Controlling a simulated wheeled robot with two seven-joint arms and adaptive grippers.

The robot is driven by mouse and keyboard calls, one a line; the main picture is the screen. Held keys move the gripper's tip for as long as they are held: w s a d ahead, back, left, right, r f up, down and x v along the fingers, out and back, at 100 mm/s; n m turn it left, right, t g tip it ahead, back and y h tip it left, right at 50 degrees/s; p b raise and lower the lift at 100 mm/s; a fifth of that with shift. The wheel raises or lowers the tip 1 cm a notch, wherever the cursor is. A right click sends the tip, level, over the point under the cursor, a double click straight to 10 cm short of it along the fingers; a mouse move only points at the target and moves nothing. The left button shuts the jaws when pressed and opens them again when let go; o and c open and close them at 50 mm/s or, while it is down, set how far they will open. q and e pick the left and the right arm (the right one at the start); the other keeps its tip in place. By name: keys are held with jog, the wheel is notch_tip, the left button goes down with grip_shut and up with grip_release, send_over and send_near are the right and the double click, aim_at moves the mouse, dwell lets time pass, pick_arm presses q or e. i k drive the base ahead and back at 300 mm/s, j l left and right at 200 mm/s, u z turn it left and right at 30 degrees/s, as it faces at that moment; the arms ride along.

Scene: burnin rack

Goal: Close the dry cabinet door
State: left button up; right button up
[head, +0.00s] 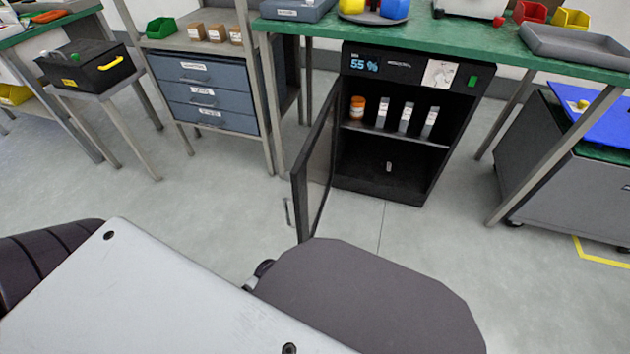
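The black dry cabinet (387,192) stands on the floor under the green-topped bench. Its display reads 55 %. Its glass door (318,160) is hinged on the left and stands wide open, swung out toward me. A door handle (288,212) shows at the door's free edge. An orange-labelled jar (357,107) and several slim pale containers (405,117) stand on the inner shelf. A small pale item lies in the lower compartment. Neither gripper is in view; large grey and dark parts of my own body fill the bottom of the view.
A rack with blue-grey drawers (203,92) stands left of the cabinet. A bench leg (555,150) and a grey wheeled cart (590,185) are on the right. Trays and coloured bins sit on the green bench top (470,40). The floor before the cabinet is clear.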

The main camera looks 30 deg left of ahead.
aim_at(298, 173)
jog(key=j, duration=0.4)
jog(key=i+j+z, duration=0.1)
jog(key=j, duration=0.65)
jog(key=j+z, duration=0.1)
jog(key=j, duration=0.65)
jog(key=i, duration=0.05)
